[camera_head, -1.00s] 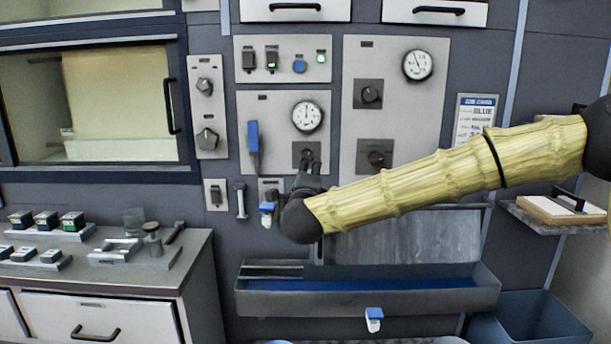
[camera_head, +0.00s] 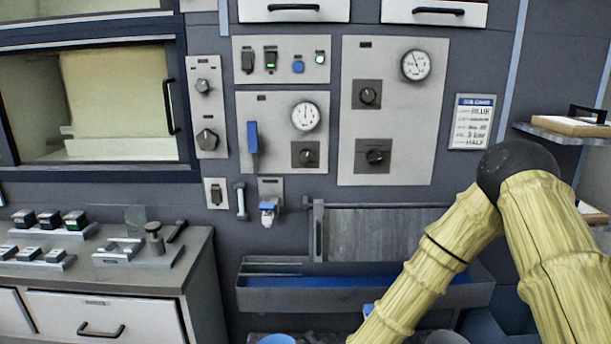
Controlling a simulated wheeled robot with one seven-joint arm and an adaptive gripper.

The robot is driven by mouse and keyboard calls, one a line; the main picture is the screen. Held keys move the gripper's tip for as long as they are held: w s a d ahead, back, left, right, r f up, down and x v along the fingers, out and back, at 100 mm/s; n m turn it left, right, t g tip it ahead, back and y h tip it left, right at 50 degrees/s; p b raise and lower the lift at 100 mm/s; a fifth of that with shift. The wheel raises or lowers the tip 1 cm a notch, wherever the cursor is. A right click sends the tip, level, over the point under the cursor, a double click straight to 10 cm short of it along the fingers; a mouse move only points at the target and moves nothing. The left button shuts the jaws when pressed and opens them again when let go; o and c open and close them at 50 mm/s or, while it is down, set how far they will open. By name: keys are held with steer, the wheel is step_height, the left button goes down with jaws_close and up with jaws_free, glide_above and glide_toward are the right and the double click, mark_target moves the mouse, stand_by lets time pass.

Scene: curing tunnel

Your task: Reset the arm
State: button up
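My arm, with its bamboo-like yellow links and dark joint, is folded at the lower right of the head view. Its forearm points down and left past the bottom edge, in front of the trough. My gripper is not clearly in view. The control panel (camera_head: 281,160) with a gauge (camera_head: 305,116), a blue lever (camera_head: 252,138) and a knob (camera_head: 305,154) stands uncovered and apart from the arm. The lever hangs straight down.
A grey trough with a blue inside (camera_head: 360,296) is on the wall behind my forearm. A bench (camera_head: 150,270) with sample blocks stands at left. A card (camera_head: 472,122) and a shelf (camera_head: 565,133) are at right. A glazed chamber (camera_head: 95,105) is at upper left.

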steer(key=s+d+f+n+g+p, duration=0.1)
steer(key=s+d+f+n+g, duration=0.3)
steer(key=s+f, duration=0.65)
steer(key=s+d+f+n+g+h+p, duration=0.1)
steer(key=s+d+g, duration=0.1)
steer(key=s+d, duration=0.3)
steer(key=s+d+f+n+g+h, duration=0.1)
steer(key=s+d, duration=0.5)
steer(key=s, duration=0.7)
steer(key=s+d+f+n+g+h+p, duration=0.1)
steer(key=s+d+f+n+g, duration=0.1)
steer(key=s+d, duration=0.3)
steer(key=s+g, duration=0.1)
steer(key=s, duration=0.3)
steer(key=shift+s+d+f+n+p, duration=0.2)
steer(key=shift+s+f+n+p, duration=0.1)
steer(key=shift+f+p, duration=0.1)
steer(key=shift+w, duration=0.1)
stand_by(1.2)
